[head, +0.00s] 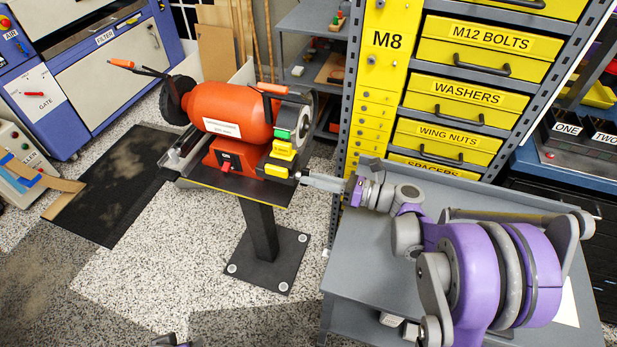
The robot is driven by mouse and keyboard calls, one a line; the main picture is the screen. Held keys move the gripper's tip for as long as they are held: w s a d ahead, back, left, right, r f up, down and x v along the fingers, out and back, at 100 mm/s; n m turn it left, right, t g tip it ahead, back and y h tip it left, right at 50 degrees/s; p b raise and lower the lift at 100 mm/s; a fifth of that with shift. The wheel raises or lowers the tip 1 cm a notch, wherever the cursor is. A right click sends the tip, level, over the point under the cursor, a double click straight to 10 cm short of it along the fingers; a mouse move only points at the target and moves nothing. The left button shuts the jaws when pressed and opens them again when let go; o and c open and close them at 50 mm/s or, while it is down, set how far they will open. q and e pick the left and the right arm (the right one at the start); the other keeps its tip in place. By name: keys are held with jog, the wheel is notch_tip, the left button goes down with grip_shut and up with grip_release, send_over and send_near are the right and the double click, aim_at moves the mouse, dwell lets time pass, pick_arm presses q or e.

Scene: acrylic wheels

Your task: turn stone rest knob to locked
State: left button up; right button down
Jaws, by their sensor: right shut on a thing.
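The orange bench grinder (238,115) stands on a dark pedestal, with a wheel at each end. Yellow blocks, which look like the stone rest (280,160), sit at its right end below the green piece. My right gripper (301,178) reaches in from the right and is shut at the right edge of the rest, on what appears to be its small dark knob. The knob is mostly hidden by the fingertips, and its turn position cannot be read. Only a small piece of my left arm shows at the bottom edge; its gripper is out of view.
A grey cart (345,265) stands beneath my right arm. Yellow labelled drawers (460,100) rise behind it. A blue-and-white cabinet (110,70) and black mat (112,190) are at the left. The speckled floor in front of the pedestal is clear.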

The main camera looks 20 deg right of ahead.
jog(key=shift+m, duration=0.3)
jog(key=m, duration=0.4)
jog(key=shift+m+b, duration=0.3)
jog(key=shift+b, duration=0.05)
jog(key=shift+m, duration=2.3)
jog(key=shift+b, duration=0.3)
